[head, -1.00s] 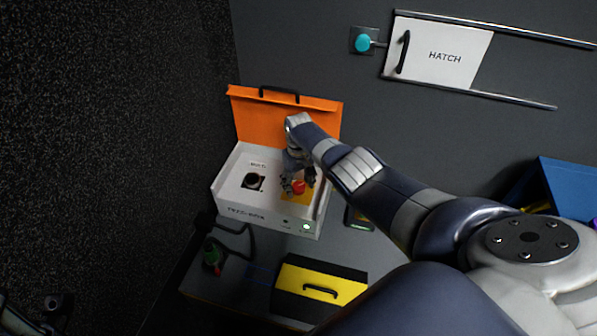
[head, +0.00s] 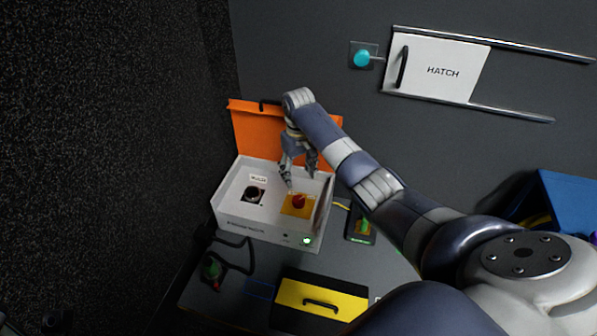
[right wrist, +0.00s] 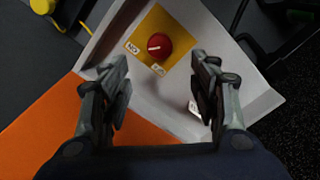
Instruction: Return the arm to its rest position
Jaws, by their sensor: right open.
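My right arm reaches from the lower right over a white box (head: 228,207) with a raised orange lid (head: 249,128). My right gripper (head: 299,180) is open and empty above the box, apart from the red knob (head: 299,201) on its yellow plate (head: 290,211). In the right wrist view the red knob (right wrist: 158,46), with a pale line on top, shows beyond the spread fingers (right wrist: 163,88). Labels stand beside it on the yellow plate. A round dark socket (head: 254,194) sits to its left in the box. My left gripper is not clearly in view.
A hatch panel (head: 437,69) between rails and a cyan button (head: 362,57) are on the wall. A blue bin (head: 565,205) is at the right.

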